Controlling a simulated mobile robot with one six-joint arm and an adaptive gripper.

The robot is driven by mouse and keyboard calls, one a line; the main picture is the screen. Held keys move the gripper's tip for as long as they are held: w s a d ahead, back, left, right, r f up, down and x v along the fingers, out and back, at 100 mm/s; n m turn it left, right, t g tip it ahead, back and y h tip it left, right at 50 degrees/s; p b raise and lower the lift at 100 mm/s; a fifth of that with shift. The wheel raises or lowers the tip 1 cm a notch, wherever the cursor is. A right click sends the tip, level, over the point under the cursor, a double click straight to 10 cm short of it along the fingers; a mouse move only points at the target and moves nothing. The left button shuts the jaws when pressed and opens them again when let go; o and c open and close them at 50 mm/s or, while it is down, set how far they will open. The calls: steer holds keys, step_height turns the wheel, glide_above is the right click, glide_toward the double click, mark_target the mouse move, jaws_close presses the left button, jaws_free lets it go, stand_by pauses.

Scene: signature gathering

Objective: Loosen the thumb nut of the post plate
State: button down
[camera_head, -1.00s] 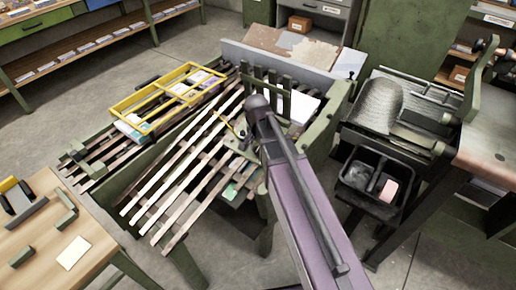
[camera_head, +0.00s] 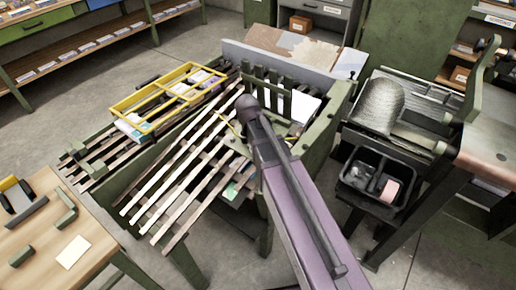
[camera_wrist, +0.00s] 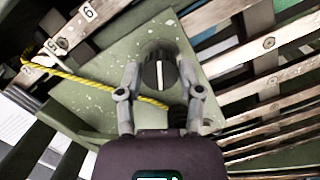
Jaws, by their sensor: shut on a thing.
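The thumb nut (camera_wrist: 158,70) is a dark, ribbed round knob with a pale line across its face. It sits on the post plate (camera_wrist: 105,88), a green, paint-speckled plate, in the wrist view. My gripper (camera_wrist: 160,72) is shut on the nut, with one grey finger at each side of it. In the wrist view the pale line runs nearly upright. In the head view my arm covers the nut, and only a bit of the plate area shows beside slatted rails.
A yellow cord (camera_wrist: 85,82) runs across the plate and passes behind my fingers. Slats with numbered tags (camera_wrist: 88,12) lie around the plate. A yellow frame (camera_head: 170,97) rests on the slats at left. A black bin (camera_head: 377,185) stands at right.

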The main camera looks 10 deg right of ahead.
steer(key=n, duration=0.5)
steer(key=shift+s+n+h, duration=0.1)
steer(key=shift+n+h, duration=0.2)
steer(key=shift+h, duration=0.1)
steer(key=shift+c, duration=1.3)
jaws_free()
